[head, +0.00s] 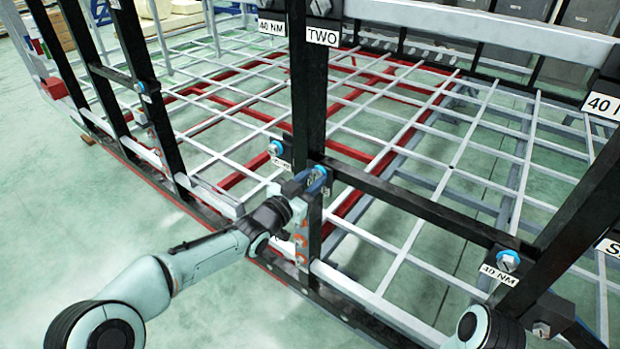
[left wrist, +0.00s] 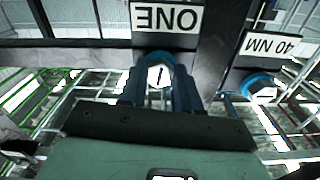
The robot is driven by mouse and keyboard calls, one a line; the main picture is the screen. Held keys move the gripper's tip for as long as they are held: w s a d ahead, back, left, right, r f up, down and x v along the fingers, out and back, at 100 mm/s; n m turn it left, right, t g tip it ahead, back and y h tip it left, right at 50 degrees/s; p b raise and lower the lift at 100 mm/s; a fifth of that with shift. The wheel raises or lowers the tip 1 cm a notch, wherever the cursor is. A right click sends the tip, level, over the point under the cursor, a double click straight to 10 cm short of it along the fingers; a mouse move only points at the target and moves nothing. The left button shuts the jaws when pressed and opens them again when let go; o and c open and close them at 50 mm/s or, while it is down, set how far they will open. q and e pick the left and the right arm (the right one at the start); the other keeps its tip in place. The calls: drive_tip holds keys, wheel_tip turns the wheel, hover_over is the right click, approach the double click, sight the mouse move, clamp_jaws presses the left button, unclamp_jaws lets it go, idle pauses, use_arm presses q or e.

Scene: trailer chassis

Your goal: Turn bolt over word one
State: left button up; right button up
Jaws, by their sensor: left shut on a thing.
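The bolt with a blue collar (left wrist: 158,72) sits beside the white ONE plate (left wrist: 168,17), whose word appears upside down in the left wrist view. In the head view its blue collar (head: 320,171) shows at the black upright, partly covered by my gripper. My left gripper (left wrist: 160,88) is shut on this bolt, with one blue finger on each side of its head. It also shows in the head view (head: 308,182) against the frame. The ONE plate is hidden in the head view. My right gripper is out of view; only part of my right arm shows at lower right.
A second blue-collared bolt (head: 276,148) with a 40 NM plate (left wrist: 272,45) is close to the gripper. Another bolt (head: 508,261) is at right on the black crossbar (head: 420,215). The TWO plate (head: 322,37) is on the upright above. Green floor (head: 215,300) is clear in front.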

use_arm(q)
drive_tip(key=n, duration=0.3)
drive_tip(key=n+p, duration=0.1)
drive_tip(key=n, duration=0.1)
drive_tip(key=shift+r+n, duration=0.25)
drive_tip(key=shift+n, duration=0.05)
drive_tip(key=n, duration=0.3)
drive_tip(key=shift+d+n, duration=0.1)
drive_tip(key=shift+n, duration=1.2)
drive_tip(key=shift+s, duration=0.1)
